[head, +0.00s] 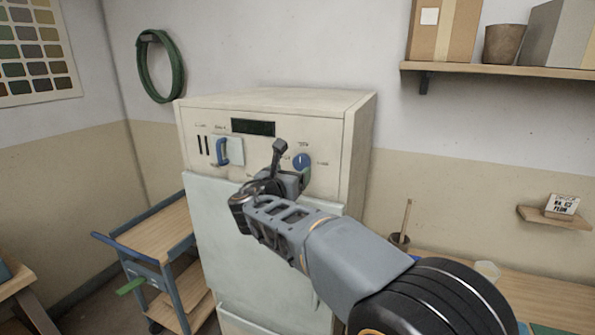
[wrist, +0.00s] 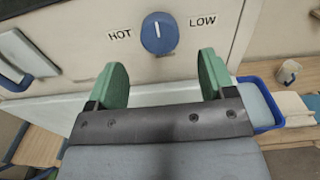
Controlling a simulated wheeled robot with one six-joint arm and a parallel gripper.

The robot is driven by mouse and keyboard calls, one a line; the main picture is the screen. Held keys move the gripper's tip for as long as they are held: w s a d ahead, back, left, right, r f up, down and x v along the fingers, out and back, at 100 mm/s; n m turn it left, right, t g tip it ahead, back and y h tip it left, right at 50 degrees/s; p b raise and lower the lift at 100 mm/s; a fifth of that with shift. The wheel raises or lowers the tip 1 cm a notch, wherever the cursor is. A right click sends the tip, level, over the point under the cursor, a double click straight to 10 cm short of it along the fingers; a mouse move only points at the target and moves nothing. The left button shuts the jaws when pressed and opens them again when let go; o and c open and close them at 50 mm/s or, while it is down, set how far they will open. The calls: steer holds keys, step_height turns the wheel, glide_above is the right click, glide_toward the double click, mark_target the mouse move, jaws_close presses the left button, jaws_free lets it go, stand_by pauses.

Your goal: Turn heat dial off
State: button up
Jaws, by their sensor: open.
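The heat dial (head: 301,161) is a round blue knob with a white pointer line, on the upper front panel of a cream cabinet (head: 270,203). In the wrist view the dial (wrist: 160,33) has its line near upright, between the labels HOT on the left and LOW on the right. My gripper (wrist: 162,80) has its two green fingers spread apart with nothing between them. It is just below the dial and apart from it. In the head view my arm hides part of the panel beside the dial.
A blue handle (head: 222,151) and a dark display (head: 253,127) are on the same panel. A wooden cart (head: 150,232) stands at the left. A bench (head: 470,277) with a cup is at the right. A shelf (head: 500,70) holds boxes above.

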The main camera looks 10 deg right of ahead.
steer(key=b+v, duration=0.1)
steer(key=v, duration=0.6)
steer(key=shift+s, duration=0.15)
steer(key=shift+a, duration=0.15)
